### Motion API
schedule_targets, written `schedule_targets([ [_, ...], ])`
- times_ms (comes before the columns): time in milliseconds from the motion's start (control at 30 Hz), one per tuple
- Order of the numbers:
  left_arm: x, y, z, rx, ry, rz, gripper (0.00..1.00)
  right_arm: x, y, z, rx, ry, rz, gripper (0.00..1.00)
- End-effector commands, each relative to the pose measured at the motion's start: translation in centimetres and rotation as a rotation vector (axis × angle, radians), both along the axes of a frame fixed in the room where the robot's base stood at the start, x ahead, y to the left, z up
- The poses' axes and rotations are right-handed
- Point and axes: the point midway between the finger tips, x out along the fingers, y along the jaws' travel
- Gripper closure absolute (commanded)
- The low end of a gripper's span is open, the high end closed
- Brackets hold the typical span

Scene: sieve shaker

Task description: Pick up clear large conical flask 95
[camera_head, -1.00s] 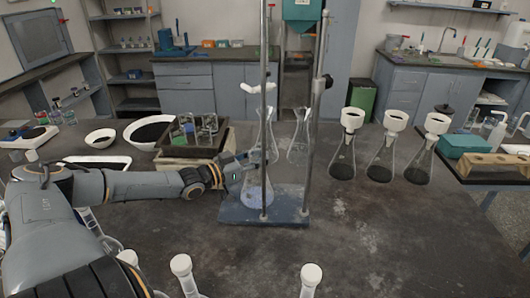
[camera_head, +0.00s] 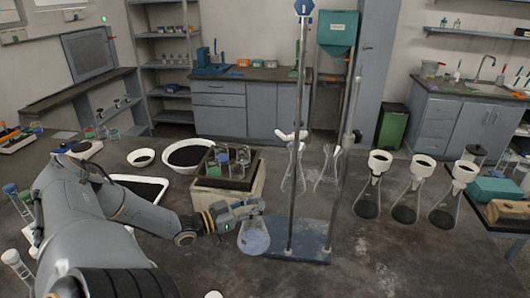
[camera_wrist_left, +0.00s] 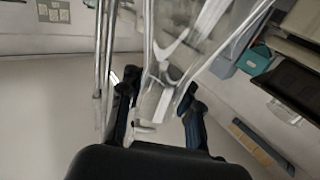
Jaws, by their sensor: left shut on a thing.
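A clear conical flask (camera_head: 254,241) with a pale bluish bottom is held by my left gripper (camera_head: 248,212), which is shut around its upper part. The flask is just left of the stand's blue base (camera_head: 301,246); whether it touches the table is hard to tell. In the left wrist view, the dark fingers of my left gripper (camera_wrist_left: 160,108) stand either side of blurred clear glass. Two more clear flasks (camera_head: 293,174) (camera_head: 327,174) hang at the stand's rods. The flask's neck is partly hidden by the gripper. My right gripper is not in view.
Upright metal rods (camera_head: 299,100) stand close to the right of the held flask. Three flasks with white funnels (camera_head: 405,205) stand at the right. A box of glassware (camera_head: 230,183) and white bowls (camera_head: 189,155) lie behind my arm. The front right table is bare.

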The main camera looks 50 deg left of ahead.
Motion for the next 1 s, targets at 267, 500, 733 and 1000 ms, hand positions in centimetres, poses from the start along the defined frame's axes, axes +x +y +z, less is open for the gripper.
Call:
schedule_targets([
  [267,0.2,-0.1,4.5,0.001,-0.005,-0.003,1.00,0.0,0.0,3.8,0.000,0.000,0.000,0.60],
  [500,0.2,-0.1,7.7,0.000,-0.004,-0.003,1.00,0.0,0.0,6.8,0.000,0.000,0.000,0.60],
  [733,0.2,-0.1,10.2,0.001,-0.005,-0.003,1.00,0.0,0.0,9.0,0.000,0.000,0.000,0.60],
  [1000,0.2,-0.1,12.2,0.001,-0.005,-0.002,1.00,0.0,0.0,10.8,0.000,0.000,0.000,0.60],
])
